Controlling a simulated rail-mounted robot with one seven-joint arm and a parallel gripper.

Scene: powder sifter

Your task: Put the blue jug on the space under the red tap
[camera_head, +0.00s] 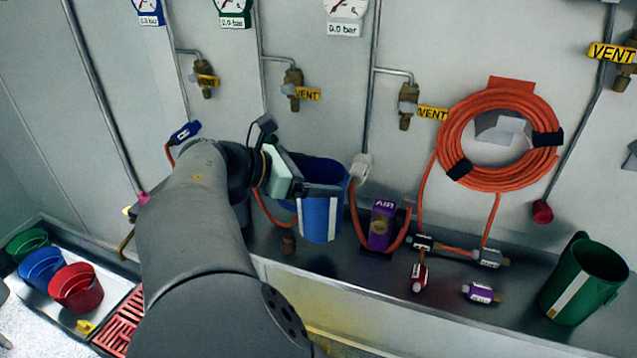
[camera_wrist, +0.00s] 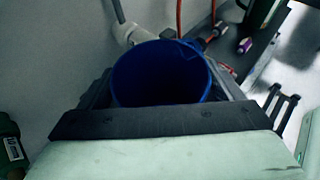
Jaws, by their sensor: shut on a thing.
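The blue jug (camera_head: 320,215) has a pale stripe down its side and is upright near the back wall. My gripper (camera_head: 316,188) is shut on it near its upper part. In the wrist view the jug's open mouth (camera_wrist: 160,72) faces the camera, with the dark fingers on both sides. I cannot tell whether the jug's base touches the metal shelf (camera_head: 370,275). A red fitting (camera_head: 542,211) hangs at the end of a pipe on the right, above the shelf. A pinkish fitting (camera_head: 143,198) ends a pipe on the left. I cannot tell which is the red tap.
A green jug (camera_head: 583,285) stands at the shelf's right end. A purple AIR block (camera_head: 381,226), orange hose and small connectors (camera_head: 482,293) lie between the jugs. Green, blue and red cups (camera_head: 76,288) stand lower left.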

